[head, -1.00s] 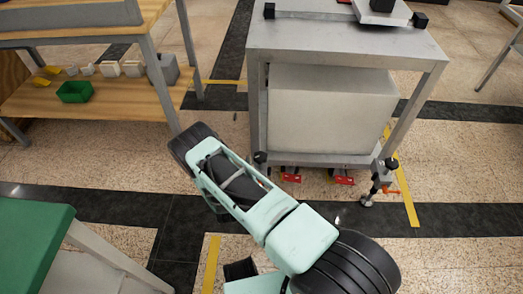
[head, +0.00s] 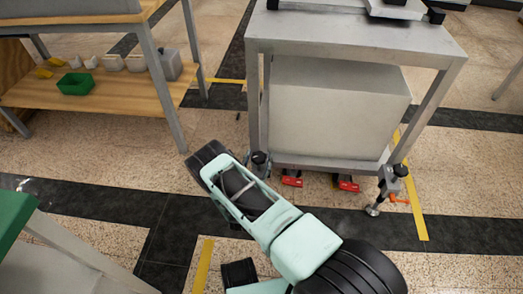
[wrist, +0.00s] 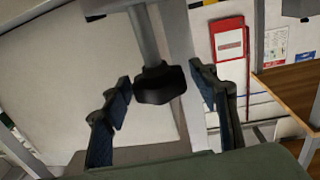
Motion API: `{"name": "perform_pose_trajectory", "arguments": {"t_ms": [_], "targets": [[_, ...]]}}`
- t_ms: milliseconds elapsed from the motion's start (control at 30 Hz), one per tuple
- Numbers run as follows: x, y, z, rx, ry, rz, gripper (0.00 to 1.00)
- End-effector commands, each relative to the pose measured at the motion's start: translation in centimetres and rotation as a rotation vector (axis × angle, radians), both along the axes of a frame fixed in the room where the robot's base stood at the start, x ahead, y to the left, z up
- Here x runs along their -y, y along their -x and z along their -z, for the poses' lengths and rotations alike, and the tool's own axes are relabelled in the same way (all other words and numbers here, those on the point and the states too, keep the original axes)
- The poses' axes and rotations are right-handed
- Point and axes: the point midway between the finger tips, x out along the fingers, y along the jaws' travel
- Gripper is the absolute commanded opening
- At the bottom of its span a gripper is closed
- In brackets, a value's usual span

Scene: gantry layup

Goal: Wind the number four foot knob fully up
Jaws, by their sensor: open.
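A black faceted knob (wrist: 160,84) on a grey rod is in the middle of the wrist view. My gripper (wrist: 161,76) is open, with one dark finger on each side of the knob and a visible gap on both sides. In the head view, a black knob (head: 259,160) shows at the stand's near left leg, beside my arm. Another foot with a black knob (head: 400,170) and an orange handle is at the near right leg. I cannot read a number on any foot. My fingers are not distinguishable in the head view.
The grey metal stand (head: 350,38) holds a large pale box (head: 335,110) on its lower level. Red pedals (head: 347,184) sit beneath it. A wooden bench (head: 130,103) is at left, a green table (head: 14,222) at lower left.

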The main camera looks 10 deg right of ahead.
Motion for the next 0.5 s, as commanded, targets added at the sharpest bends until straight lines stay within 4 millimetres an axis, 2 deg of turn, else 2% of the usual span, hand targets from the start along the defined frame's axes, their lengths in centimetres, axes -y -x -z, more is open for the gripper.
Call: {"name": "perform_pose_trajectory", "arguments": {"t_ms": [33, 200, 500], "targets": [[0.4, -1.0, 0.2, 0.004, -0.001, 0.002, 0.55], [1.4, -3.4, 0.2, 0.002, -0.001, 0.001, 0.55], [2.0, -4.8, 0.0, -0.001, -0.001, 0.0, 0.55]]}}
